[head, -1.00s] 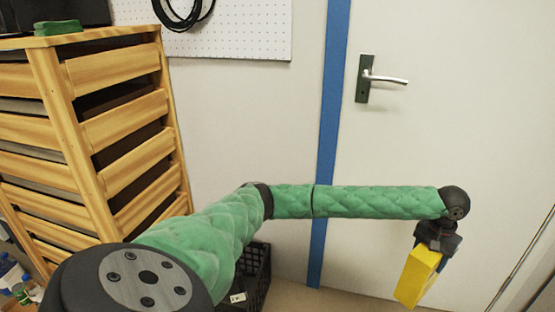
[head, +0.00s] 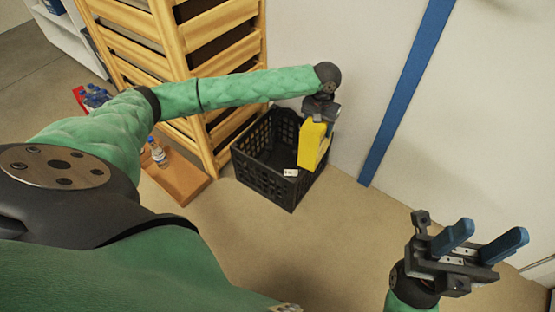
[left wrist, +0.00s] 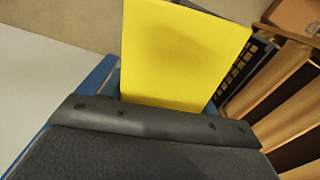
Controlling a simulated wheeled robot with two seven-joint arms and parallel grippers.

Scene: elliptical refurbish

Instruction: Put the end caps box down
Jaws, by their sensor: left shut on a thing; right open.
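The end caps box is a yellow box (head: 311,145). My left gripper (head: 321,112) is shut on it and holds it hanging down, over the right side of a black crate in the head view. In the left wrist view the yellow box (left wrist: 180,55) fills the middle, between blue fingers that show only partly. The box hides part of the crate behind it, and I cannot tell its exact height above the crate. My right gripper (head: 487,245) is open and empty at the lower right, with blue fingers apart.
The black crate (head: 262,176) stands on the floor, with a small white label on its front rim. A wooden drawer rack (head: 215,60) is behind it. A wooden board (head: 178,180) with a bottle (head: 158,152) lies to its left. The floor in front is clear.

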